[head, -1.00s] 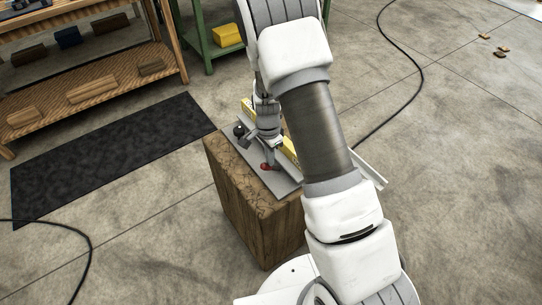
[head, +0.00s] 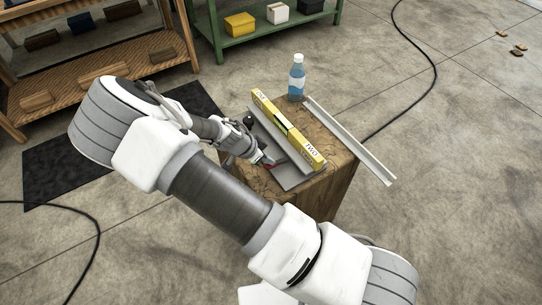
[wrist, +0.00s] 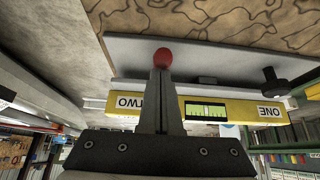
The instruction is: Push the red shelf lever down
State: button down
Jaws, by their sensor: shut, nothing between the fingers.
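The red shelf lever shows as a small red streak (head: 274,162) on the grey metal shelf plate (head: 292,182) in the head view, partly hidden by my gripper. In the wrist view its round red knob (wrist: 163,56) is right at the tips of my gripper (wrist: 162,72). The fingers are shut together with nothing between them. My gripper (head: 264,160) reaches the lever from the left in the head view. I cannot tell whether the fingertips touch the knob.
A yellow bar marked ONE and TWO (head: 287,128) runs along the plate. A black knob (head: 249,121) stands near its far end. A blue bottle (head: 296,78) and a metal rail (head: 350,142) are on the wooden block (head: 338,195). Shelving (head: 150,52) stands behind; open floor lies right.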

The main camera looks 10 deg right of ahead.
aim_at(265, 168)
jog(key=shift+s+a+f+h, duration=0.15)
jog(key=shift+a+f+h, duration=0.1)
jog(key=shift+f+h, duration=0.15)
jog(key=shift+s+a+f+b, duration=0.1)
jog(key=shift+a+f+b, duration=0.1)
jog(key=shift+f+b, duration=0.25)
jog(key=shift+s+a+f+b, duration=0.1)
jog(key=shift+a+f+b, duration=0.1)
jog(key=shift+f+b, duration=0.2)
jog(key=shift+a+f, duration=0.1)
jog(key=shift+f, duration=0.05)
